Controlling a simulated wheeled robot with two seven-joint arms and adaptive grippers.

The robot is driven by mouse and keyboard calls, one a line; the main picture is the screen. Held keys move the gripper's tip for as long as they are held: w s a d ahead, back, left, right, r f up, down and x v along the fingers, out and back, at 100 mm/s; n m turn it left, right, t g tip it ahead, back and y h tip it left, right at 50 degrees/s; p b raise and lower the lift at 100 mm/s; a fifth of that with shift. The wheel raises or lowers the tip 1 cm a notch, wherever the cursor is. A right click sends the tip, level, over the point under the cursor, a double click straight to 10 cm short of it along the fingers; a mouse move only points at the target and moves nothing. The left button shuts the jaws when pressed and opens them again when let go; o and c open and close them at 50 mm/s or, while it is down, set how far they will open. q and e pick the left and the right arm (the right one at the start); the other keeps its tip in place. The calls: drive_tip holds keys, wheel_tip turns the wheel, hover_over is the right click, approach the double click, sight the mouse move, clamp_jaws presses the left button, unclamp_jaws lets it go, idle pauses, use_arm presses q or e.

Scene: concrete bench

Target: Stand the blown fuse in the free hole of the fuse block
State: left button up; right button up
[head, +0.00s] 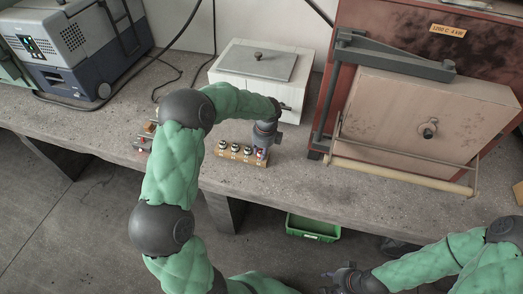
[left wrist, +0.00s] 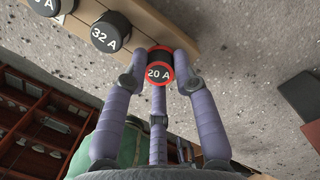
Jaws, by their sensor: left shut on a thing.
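The blown fuse, with a red ring and "20 A" on its dark cap (left wrist: 159,74), is between the fingers of my left gripper (left wrist: 160,84) in the left wrist view. The left gripper (head: 261,153) is shut on it at the right end of the tan fuse block (head: 229,158) in the head view. The block (left wrist: 155,25) carries several dark-capped fuses; one reads 32 A (left wrist: 111,32). The free hole is hidden, and I cannot tell whether the held fuse is in it or above it. My right gripper (head: 334,276) is low, away from the bench; its fingers are too small to read.
A white box (head: 262,75) stands behind the block. A large rust-red furnace with a pale door (head: 425,125) stands to the right. A small red item (head: 142,142) is partly behind my left arm. A green bin (head: 313,228) sits below the bench front.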

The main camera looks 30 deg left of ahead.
use_arm(q)
drive_tip(key=o, duration=1.1)
drive_tip(key=r, duration=0.4)
drive_tip(key=d+r, duration=0.1)
drive_tip(key=r, duration=0.7)
drive_tip(key=shift+s+d, duration=0.1)
drive_tip(key=shift+d, duration=0.1)
